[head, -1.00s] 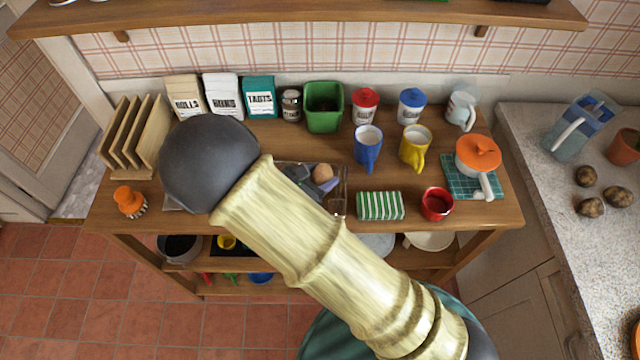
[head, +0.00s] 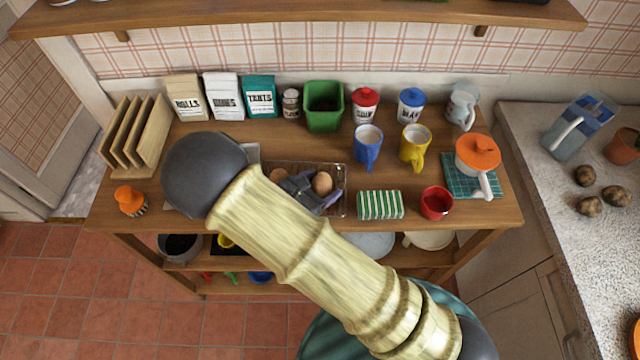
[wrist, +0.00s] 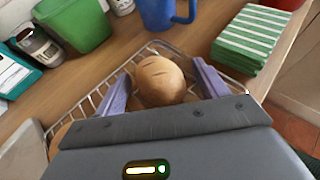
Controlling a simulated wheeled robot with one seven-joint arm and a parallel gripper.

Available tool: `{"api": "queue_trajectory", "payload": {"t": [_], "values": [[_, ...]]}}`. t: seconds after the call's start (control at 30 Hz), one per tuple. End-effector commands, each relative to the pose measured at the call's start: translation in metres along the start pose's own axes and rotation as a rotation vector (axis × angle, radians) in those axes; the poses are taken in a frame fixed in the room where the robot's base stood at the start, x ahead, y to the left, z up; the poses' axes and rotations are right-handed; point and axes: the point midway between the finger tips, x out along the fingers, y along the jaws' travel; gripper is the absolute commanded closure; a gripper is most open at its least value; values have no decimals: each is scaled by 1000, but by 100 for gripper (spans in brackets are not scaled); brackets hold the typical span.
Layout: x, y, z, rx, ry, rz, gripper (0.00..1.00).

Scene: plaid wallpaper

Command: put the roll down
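A round brown roll (head: 323,182) lies in the wire basket (head: 346,176) on the wooden worktop. In the wrist view the roll (wrist: 158,80) sits between the two purple fingers of my gripper (wrist: 161,72), with a narrow gap showing on each side. My gripper (head: 313,191) is open around the roll, low at the basket. A second brown roll (head: 278,176) lies in the basket left of my gripper, partly hidden by it. My arm hides the basket's front left part.
A green striped block (head: 380,205) stands just right of the basket, with a red cup (head: 436,203) beyond it. Blue (head: 368,147) and yellow mugs (head: 414,147) and a green bin (head: 323,107) stand behind. A wooden rack (head: 137,140) is at the left.

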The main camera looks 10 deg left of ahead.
Motion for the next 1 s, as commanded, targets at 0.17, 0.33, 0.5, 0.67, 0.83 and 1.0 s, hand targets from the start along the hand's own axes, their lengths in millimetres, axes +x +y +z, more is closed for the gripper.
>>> {"api": "queue_trajectory", "payload": {"t": [0.17, 0.33, 0.5, 0.67, 0.83, 1.0], "values": [[0, 0, 1, 0, 0, 0, 28], [-9, 1, 2, 1, 1, 2, 28], [-36, 1, 1, 1, 2, 5, 28], [-69, 1, 1, 2, 2, 5, 28], [-100, 1, 1, 1, 1, 4, 28], [-118, 0, 2, 1, 0, 1, 28]]}}
